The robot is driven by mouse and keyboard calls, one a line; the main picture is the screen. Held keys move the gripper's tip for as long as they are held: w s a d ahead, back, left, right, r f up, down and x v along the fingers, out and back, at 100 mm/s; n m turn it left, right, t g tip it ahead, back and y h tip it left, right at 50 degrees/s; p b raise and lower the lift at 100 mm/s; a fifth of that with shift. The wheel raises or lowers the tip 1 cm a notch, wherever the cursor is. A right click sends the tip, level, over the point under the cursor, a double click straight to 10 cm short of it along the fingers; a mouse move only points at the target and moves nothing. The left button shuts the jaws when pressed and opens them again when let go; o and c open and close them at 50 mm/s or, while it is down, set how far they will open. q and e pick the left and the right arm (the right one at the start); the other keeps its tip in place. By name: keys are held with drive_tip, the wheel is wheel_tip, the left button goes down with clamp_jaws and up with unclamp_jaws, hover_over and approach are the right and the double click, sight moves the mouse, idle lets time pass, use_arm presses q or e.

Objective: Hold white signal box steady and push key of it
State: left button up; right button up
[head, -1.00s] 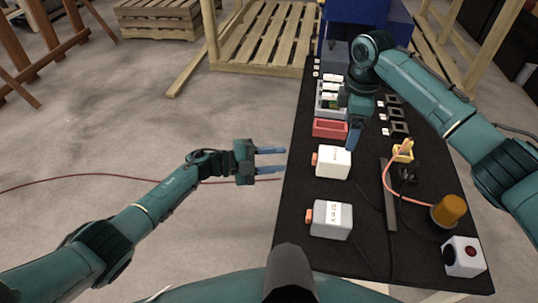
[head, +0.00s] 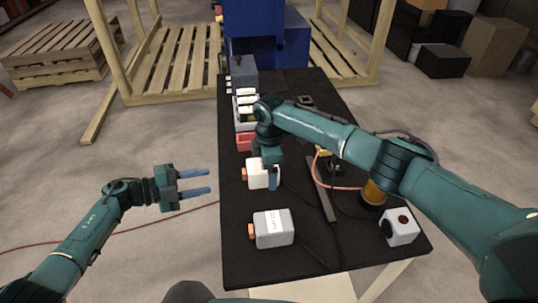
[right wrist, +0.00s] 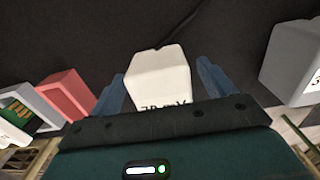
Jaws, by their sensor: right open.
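The white signal box (head: 258,179) lies on the black table top, with its orange key (head: 246,174) on its left side. My right gripper (head: 274,183) is over this box and partly hides it. In the right wrist view the white box (right wrist: 160,78) sits between the two open blue fingers, with a gap on each side; the key does not show there. My left gripper (head: 210,181) is open and empty, off the table's left edge, its fingers pointing right towards the box.
A similar grey box (head: 272,229) with an orange key stands nearer on the table. A red bin (head: 245,141) is just behind the white box.

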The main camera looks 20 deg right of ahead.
drive_tip(key=shift+f, duration=0.65)
drive_tip(key=shift+c, duration=0.3)
drive_tip(key=c, duration=1.2)
use_arm(q)
clamp_jaws()
idle(0.5)
